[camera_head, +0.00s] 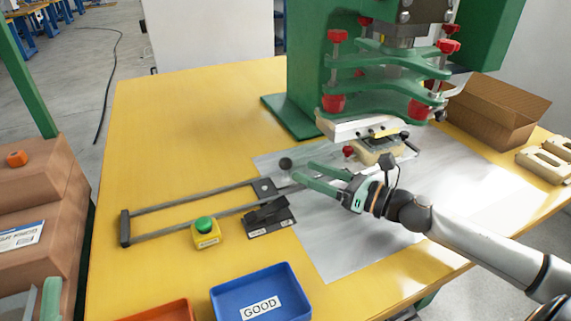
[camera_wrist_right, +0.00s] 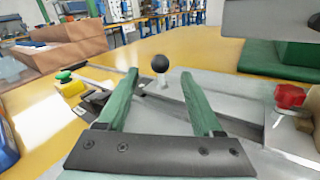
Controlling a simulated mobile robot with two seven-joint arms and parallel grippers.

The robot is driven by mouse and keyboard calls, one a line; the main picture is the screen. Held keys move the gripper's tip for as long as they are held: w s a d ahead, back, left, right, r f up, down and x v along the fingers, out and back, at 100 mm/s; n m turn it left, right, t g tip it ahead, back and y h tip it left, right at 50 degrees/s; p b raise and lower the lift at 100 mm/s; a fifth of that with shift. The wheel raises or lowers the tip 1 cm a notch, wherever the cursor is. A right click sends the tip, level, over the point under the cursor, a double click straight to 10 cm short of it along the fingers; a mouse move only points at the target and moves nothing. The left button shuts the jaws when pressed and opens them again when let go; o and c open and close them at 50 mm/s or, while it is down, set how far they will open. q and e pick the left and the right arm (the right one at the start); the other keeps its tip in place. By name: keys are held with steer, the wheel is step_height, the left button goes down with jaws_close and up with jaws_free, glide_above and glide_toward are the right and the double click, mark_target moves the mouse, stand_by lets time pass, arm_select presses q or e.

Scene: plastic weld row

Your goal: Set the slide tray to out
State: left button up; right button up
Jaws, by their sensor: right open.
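The slide tray is a grey plate (camera_wrist_right: 160,118) at the press end of two long rails (camera_head: 165,205), which run out to the left. A black ball knob (camera_head: 285,163) stands at its left end, and it also shows in the right wrist view (camera_wrist_right: 160,63). My right gripper (camera_head: 300,170) is open and empty, with its green fingers pointing left toward the knob. In the wrist view the knob shows between and beyond the fingertips (camera_wrist_right: 158,75). A green finger of my left gripper (camera_head: 51,298) shows at the lower left edge; its jaws cannot be made out.
The green press (camera_head: 390,70) with red clamps stands over the tray's right end. A green button on a yellow box (camera_head: 206,230) and a black block (camera_head: 268,215) sit by the front rail. A blue GOOD bin (camera_head: 225,300) is in front. The back-left tabletop is clear.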

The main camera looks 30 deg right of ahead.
mark_target(286, 163)
steer(key=shift+x, duration=2.3)
steer(key=shift+p+x, duration=0.3)
steer(key=shift+x, duration=0.8)
steer(key=shift+d, duration=0.1)
jaws_close()
